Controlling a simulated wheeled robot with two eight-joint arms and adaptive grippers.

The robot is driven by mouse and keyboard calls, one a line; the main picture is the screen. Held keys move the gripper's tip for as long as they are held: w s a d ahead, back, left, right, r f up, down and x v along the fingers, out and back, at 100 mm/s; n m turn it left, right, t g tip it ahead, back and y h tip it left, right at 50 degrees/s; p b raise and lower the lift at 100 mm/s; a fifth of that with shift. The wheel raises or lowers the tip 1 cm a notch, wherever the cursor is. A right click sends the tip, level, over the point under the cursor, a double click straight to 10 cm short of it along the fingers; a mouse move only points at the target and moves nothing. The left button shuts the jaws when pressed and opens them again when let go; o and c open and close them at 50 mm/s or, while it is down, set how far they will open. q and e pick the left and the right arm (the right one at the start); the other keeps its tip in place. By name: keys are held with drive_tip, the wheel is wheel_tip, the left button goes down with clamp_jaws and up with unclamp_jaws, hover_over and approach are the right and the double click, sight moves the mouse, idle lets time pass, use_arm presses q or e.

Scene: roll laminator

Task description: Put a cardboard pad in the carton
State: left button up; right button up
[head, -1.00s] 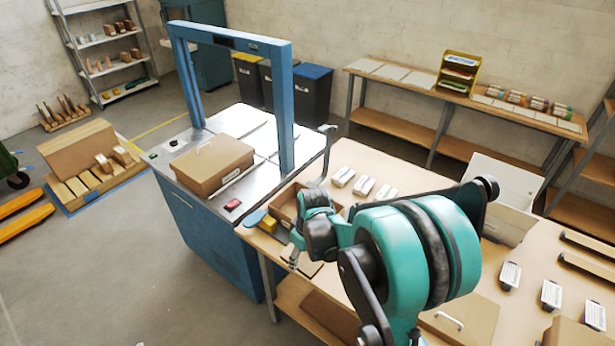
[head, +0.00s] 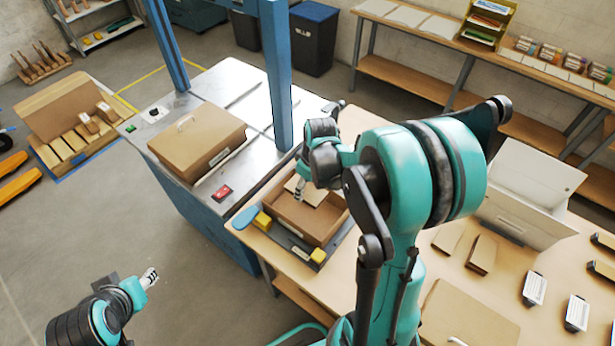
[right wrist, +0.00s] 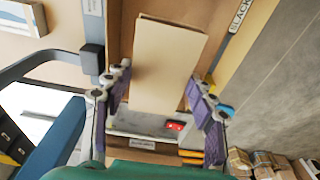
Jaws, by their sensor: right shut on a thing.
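The open brown carton (head: 325,231) stands upright on the table beside the blue machine, between yellow blocks. A flat tan cardboard pad (head: 303,190) is over the carton's opening, partly hidden by my right gripper (head: 299,188). In the right wrist view the pad (right wrist: 168,62) lies between the purple fingers of my right gripper (right wrist: 160,95), which is shut on it. The carton's walls show around the pad there. I cannot tell whether the pad touches the carton's floor. My left gripper (head: 150,277) is empty over the floor at the lower left; its opening is unclear.
A closed brown box (head: 197,140) sits on the machine's metal top, near a blue upright post (head: 276,75) close to my right arm. A red switch (head: 221,193) is at its edge. A white bin (head: 525,195) and small labelled packs (head: 535,288) stand to the right.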

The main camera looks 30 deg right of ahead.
sight(306, 213)
drive_tip(key=shift+f, duration=0.4)
wheel_tip(306, 213, down, 11)
drive_tip(key=b, duration=1)
drive_tip(key=shift+f, duration=0.1)
drive_tip(key=o, duration=1)
drive_tip(key=shift+o, duration=0.2)
drive_tip(key=r, duration=0.4)
drive_tip(key=s+r, duration=0.1)
drive_tip(key=r, duration=0.7)
drive_tip(key=shift+s+d, duration=0.25)
drive_tip(key=shift+d, duration=0.15)
